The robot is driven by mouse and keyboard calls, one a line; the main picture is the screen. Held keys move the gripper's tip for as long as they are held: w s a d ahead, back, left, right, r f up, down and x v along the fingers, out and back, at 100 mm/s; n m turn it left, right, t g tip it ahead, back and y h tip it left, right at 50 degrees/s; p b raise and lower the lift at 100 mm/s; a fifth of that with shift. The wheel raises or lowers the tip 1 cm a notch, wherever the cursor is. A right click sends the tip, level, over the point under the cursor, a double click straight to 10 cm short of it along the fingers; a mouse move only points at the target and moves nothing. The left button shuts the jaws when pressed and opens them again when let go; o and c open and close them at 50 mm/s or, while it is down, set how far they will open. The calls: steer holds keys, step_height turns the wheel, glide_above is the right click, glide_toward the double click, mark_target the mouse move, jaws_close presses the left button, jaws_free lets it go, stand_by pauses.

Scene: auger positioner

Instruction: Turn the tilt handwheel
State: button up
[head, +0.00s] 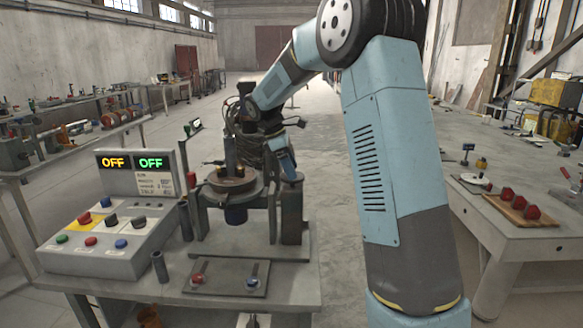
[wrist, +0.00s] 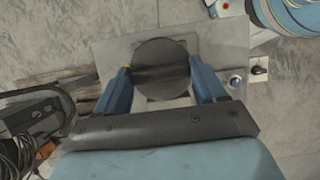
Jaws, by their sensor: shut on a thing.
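The positioner (head: 228,183) stands on the bench in the head view, with a round turntable on top and a grey post at its right. My gripper (head: 287,168) points down beside that post, right of the turntable. In the wrist view a dark round disc, which looks like the tilt handwheel (wrist: 161,82), sits between the two blue fingers of my gripper (wrist: 160,78). The fingers are on its left and right sides, shut on it. The handwheel cannot be made out in the head view, where my gripper and the post cover that spot.
A control box (head: 105,235) with coloured buttons and two "OFF" displays (head: 134,162) stands left of the positioner. A small plate with red and blue knobs (head: 226,278) lies in front. Dark cables (wrist: 22,150) show at lower left in the wrist view. A table with red knobs (head: 520,205) is at right.

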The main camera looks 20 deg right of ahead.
stand_by(0.3)
steer(key=o, duration=1)
steer(key=shift+o, duration=0.2)
steer(key=v, duration=1.3)
steer(key=shift+a+r, duration=0.2)
steer(key=shift+r, duration=0.05)
steer(key=shift+w, duration=0.15)
